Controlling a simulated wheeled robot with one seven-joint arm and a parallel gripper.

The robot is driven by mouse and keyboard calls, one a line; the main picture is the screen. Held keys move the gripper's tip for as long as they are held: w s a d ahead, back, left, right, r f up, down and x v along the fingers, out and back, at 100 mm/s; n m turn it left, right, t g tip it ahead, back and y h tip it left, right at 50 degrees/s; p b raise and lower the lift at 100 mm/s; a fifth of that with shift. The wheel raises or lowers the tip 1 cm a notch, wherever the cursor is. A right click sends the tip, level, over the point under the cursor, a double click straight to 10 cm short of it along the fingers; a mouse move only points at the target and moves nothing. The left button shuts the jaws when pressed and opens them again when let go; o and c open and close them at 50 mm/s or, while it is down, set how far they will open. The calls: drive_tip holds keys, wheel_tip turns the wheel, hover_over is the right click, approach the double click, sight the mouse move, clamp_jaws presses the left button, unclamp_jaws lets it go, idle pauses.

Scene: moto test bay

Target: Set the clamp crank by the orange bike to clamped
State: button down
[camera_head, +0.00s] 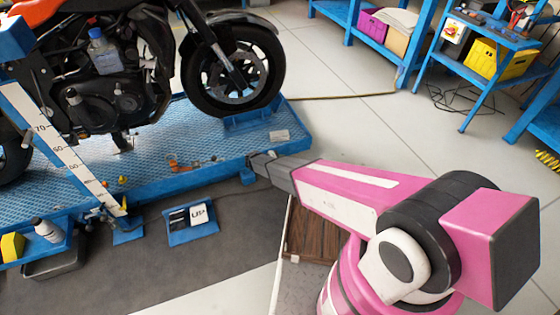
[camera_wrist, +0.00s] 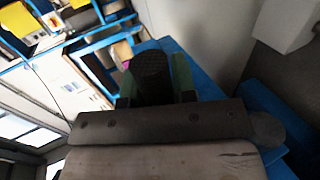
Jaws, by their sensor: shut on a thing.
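The orange bike (camera_head: 120,75) stands on a blue lift platform (camera_head: 70,160) at the left of the head view. My gripper (camera_head: 257,163) is at the platform's front right corner, below the front wheel (camera_head: 235,75). In the wrist view, its green fingertips are on either side of a dark, ridged, round grip (camera_wrist: 152,70), and it is shut on this. The grip looks like the handle of the clamp crank. In the head view my gripper hides the crank, so I cannot tell its angle.
A blue pedal box marked UP (camera_head: 191,220) sits on the floor before the platform. Small orange parts (camera_head: 180,166) lie on the platform. Blue shelving (camera_head: 480,62) with a yellow bin (camera_head: 500,58) stands at the back right. The floor between is mostly clear, with a thin hose (camera_head: 345,97).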

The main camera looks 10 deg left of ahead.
drive_tip(key=shift+w+d+f+g+y, duration=0.35)
drive_tip(key=shift+f+g+y, duration=0.35)
drive_tip(key=shift+f+y, duration=0.6)
drive_tip(key=shift+w+d+f+g+y, duration=0.2)
drive_tip(key=shift+d+f+g+y, duration=0.4)
drive_tip(key=shift+f+y, duration=0.75)
drive_tip(key=shift+w+d+f+g+y, duration=0.3)
drive_tip(key=shift+f+g+y, duration=0.6)
drive_tip(key=shift+f, duration=0.7)
drive_tip(key=shift+s+f, duration=0.1)
drive_tip(key=shift+f, duration=0.25)
drive_tip(key=shift+a, duration=0.15)
drive_tip(key=c, duration=0.9)
unclamp_jaws()
drive_tip(key=shift+s+a, duration=0.1)
drive_tip(key=shift+a, duration=0.05)
